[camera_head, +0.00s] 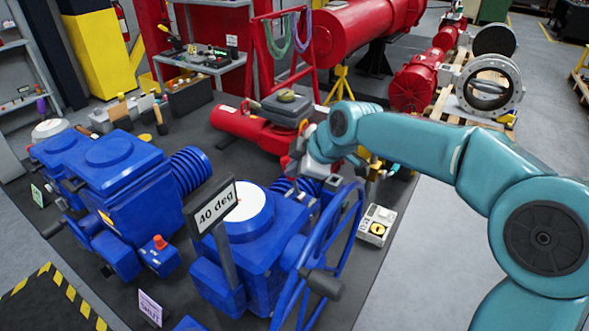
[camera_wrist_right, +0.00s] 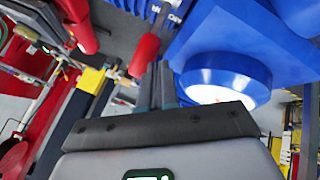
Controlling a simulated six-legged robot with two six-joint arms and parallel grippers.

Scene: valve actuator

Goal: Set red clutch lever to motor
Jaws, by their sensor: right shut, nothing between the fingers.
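A red lever grip (camera_wrist_right: 144,54) shows in the right wrist view, just beyond and left of my right fingertips. It stands beside a blue actuator body (camera_wrist_right: 225,45). My right gripper (camera_wrist_right: 165,75) is shut and empty; whether it touches the grip cannot be told. In the head view my right gripper (camera_head: 298,165) is behind the blue actuator (camera_head: 250,235) with a white round top, small and partly covered by my arm. The lever is not clear there, so its setting cannot be read. My left gripper is not in view.
A blue handwheel (camera_head: 322,255) stands at the actuator's right front. A "40 deg" sign (camera_head: 212,205) rises in front. Another blue actuator (camera_head: 110,165) stands left. A red cylinder (camera_head: 255,128) lies behind my right gripper. A small yellow-knobbed box (camera_head: 376,225) sits right of the handwheel.

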